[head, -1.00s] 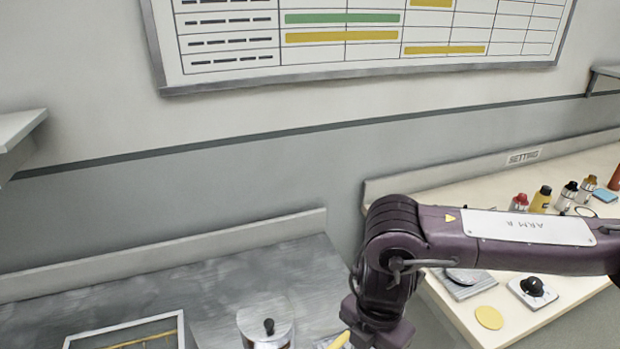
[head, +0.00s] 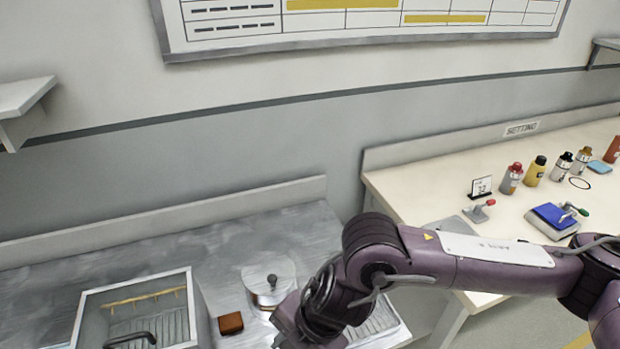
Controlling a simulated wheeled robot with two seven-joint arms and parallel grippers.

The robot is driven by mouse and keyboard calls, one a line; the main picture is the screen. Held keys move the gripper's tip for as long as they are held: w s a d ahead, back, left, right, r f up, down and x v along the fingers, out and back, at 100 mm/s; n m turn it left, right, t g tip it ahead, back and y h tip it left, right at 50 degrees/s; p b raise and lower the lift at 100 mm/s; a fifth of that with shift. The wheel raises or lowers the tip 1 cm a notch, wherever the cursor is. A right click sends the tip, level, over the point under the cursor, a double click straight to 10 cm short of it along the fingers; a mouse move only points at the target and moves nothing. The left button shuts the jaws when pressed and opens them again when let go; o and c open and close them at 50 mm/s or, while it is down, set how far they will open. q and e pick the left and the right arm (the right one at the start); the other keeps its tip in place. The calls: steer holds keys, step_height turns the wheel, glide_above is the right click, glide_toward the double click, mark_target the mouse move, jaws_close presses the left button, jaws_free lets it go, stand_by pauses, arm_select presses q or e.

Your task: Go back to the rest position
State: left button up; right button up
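My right arm comes in from the right in the head view. It is purple with a white label plate, and its lower end bends down over the metal counter (head: 90,262) near the bottom edge. Its gripper fingers are hidden or below the picture, so their state does not show. My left arm and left gripper are not in view.
On the metal counter stand a glass-topped box (head: 140,300) with a black handle, a lidded pot (head: 268,283) and a small brown block (head: 230,323). The cream bench (head: 420,195) at right holds several bottles, a blue-topped device (head: 552,218) and a number card (head: 481,187).

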steer(key=s+a+r+y, duration=0.2)
steer(key=s+a+y, duration=0.1)
steer(key=a, duration=0.4)
steer(key=w+a+r+m+t+y, duration=0.4)
steer(key=r+m+t, duration=0.25)
steer(key=r, duration=0.35)
steer(key=w+d+f+m+t+h, duration=0.1)
steer(key=w+d+f+m+h, duration=0.25)
steer(key=d+m, duration=0.45)
steer(key=w+d+f+m+t+h, duration=0.15)
steer(key=d+f+m+h, duration=0.35)
steer(key=d, duration=0.6)
steer(key=s+d+f+m+g+h, duration=0.1)
steer(key=s+d+f+m+g, duration=0.3)
steer(key=d, duration=0.3)
steer(key=s+d+f+m+g+h, duration=0.2)
steer(key=s+d+f+m, duration=0.1)
steer(key=s+d+f, duration=0.4)
step_height(320, 180, down, 27)
steer(key=g, duration=0.1)
steer(key=s+d+f, duration=0.2)
steer(key=s+f, duration=0.8)
steer(key=s+d+f+g, duration=0.1)
steer(key=s+d+f, duration=0.1)
steer(key=s+f, duration=0.7)
steer(key=shift+s+d+f, duration=0.2)
steer(key=shift+s+f, duration=0.15)
steer(key=shift+s, duration=0.4)
